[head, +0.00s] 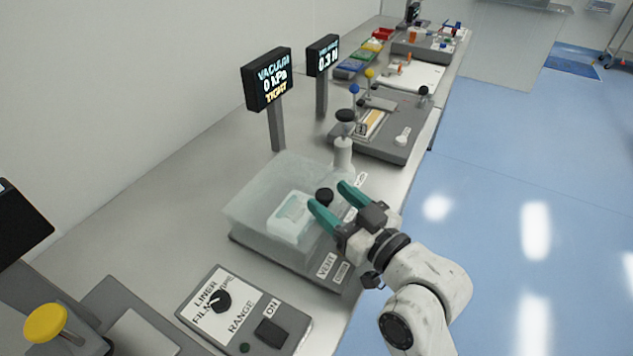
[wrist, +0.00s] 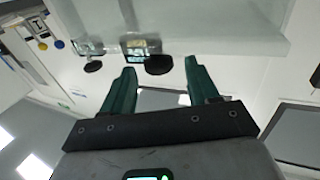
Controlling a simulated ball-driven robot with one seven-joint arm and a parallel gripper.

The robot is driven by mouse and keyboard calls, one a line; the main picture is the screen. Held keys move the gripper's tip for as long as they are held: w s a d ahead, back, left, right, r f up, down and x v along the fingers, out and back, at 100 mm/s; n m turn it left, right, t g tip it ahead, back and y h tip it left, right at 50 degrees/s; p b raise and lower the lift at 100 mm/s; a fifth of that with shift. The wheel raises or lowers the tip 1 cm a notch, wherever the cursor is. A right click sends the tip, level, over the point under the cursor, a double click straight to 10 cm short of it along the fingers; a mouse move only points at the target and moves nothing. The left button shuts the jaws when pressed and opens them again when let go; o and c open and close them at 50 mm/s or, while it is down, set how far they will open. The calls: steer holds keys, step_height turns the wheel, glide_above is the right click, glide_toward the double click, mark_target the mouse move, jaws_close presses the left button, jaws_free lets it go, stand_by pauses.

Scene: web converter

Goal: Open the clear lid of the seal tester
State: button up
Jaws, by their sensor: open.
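The seal tester's clear lid (head: 262,208) is a see-through box lying shut over the grey base (head: 265,258). A pale tray or pack (head: 290,216) shows through it. A black round knob (head: 324,195) is at the lid's right side. My gripper (head: 332,199), with teal fingers, is open, with the knob seen between or just behind its fingertips. In the wrist view a dark knob (wrist: 158,65) lies between and just beyond the open fingers, with the clear lid (wrist: 200,25) above it. I cannot tell whether the fingers touch the knob.
A vacuum display (head: 268,80) reads 0 kPa and TIGHT. A control box (head: 242,312) with a knob stands in front of the tester. A white post with a black top (head: 343,150) stands behind it. Other devices line the bench beyond. Open floor (head: 520,200) lies to the right.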

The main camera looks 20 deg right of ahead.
mark_target(319, 189)
steer(key=shift+p+x, duration=0.35)
steer(key=shift+x, duration=2)
steer(key=shift+d, duration=0.1)
jaws_close()
